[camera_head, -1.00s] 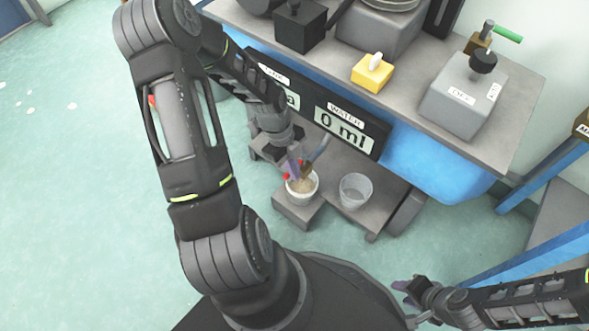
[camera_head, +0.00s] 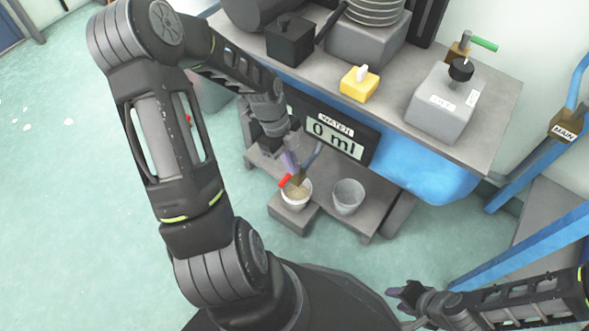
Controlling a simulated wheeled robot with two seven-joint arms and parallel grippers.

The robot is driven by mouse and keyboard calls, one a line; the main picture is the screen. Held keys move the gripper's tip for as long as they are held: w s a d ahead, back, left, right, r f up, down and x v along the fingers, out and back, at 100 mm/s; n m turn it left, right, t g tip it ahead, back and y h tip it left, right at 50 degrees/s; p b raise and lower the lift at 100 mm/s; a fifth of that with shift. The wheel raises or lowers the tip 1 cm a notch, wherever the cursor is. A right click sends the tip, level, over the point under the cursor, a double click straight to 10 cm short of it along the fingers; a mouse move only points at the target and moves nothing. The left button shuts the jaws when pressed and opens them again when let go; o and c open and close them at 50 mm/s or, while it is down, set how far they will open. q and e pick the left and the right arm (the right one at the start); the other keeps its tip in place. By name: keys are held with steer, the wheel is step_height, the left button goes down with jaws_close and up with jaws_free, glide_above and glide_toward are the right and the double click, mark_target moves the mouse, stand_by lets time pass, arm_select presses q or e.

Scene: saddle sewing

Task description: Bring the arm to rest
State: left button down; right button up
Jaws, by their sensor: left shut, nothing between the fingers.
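My left arm reaches over from the left. Whether the fingers touch the tap I cannot tell. Below the tap a white cup (camera_head: 296,194) with pale contents stands on a small grey block.
Above are a yellow box (camera_head: 360,84) and a grey unit (camera_head: 444,104) on the bench. Blue frame bars (camera_head: 545,240) stand at the right. Floor at left is clear.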

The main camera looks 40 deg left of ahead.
arm_select(q)
steer(key=shift+r, duration=0.1)
stand_by(0.6)
steer(key=w+d+f+n+t, duration=0.4)
steer(key=d+f+n, duration=0.3)
steer(key=n, duration=1)
steer(key=s+d+f+n+g, duration=0.2)
steer(key=s+d+f, duration=0.1)
steer(key=s+d, duration=0.45)
steer(key=s+d+f+n+g, duration=0.1)
steer(key=s+d+f, duration=0.2)
steer(key=s+d, duration=0.45)
steer(key=d+r+p, duration=0.1)
steer(key=r+p, duration=1.2)
steer(key=d+r+p, duration=0.2)
steer(key=r+p, duration=1.1)
steer(key=shift+w+d+r+h, duration=0.15)
steer(key=shift+w+d+h, duration=0.15)
steer(key=shift+w, duration=0.1)
